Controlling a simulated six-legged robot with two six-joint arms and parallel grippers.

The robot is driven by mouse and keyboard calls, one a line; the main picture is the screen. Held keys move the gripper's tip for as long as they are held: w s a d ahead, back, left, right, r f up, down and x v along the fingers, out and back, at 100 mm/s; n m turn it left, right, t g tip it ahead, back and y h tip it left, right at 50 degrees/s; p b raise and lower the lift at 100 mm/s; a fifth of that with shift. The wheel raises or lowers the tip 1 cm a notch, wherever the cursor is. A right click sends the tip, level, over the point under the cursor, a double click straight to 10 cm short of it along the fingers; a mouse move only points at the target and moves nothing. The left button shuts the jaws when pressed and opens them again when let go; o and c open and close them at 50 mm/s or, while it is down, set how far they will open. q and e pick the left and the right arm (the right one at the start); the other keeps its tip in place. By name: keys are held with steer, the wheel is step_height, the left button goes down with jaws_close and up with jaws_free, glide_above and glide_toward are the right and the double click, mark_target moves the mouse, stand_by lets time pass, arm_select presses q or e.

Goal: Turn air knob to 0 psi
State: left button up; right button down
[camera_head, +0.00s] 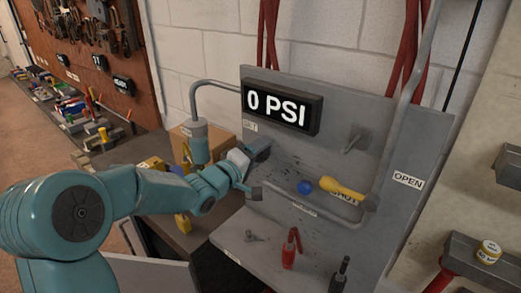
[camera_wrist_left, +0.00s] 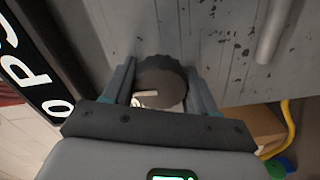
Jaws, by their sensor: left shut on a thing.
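The air knob (camera_wrist_left: 160,82) is a dark round knob with a light mark on its face, seen in the left wrist view. My left gripper (camera_wrist_left: 160,88) has a finger on each side of the knob and is shut on it. In the head view my left gripper (camera_head: 252,160) is at the left side of the grey panel, below the display, and hides the knob. The black display (camera_head: 281,107) reads "0 PSI" in white. My right gripper is not in view.
A yellow-handled lever (camera_head: 342,190) and a blue ball (camera_head: 305,187) are on the panel (camera_head: 400,135), right of my gripper. A bent grey pipe runs close by. Red-handled (camera_head: 288,252) and black tools stand on the lower shelf.

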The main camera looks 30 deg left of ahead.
arm_select(q)
steer(key=shift+a+r+n, duration=0.25)
steer(key=shift+r+n, duration=0.1)
steer(key=shift+n, duration=0.35)
steer(key=o, duration=0.9)
steer(key=shift+o, duration=0.6)
steer(key=shift+s+a+f, duration=0.15)
steer(key=shift+s+a, duration=0.05)
steer(key=shift+w+d, duration=0.1)
steer(key=shift+d, duration=0.15)
steer(key=shift+s+f, duration=0.15)
steer(key=shift+s, duration=0.15)
steer(key=s+a+b, duration=0.1)
steer(key=s+b, duration=0.1)
steer(key=s, duration=1.3)
steer(key=shift+s+a+b, duration=0.25)
steer(key=shift+s+b, duration=0.1)
steer(key=shift+s, duration=0.05)
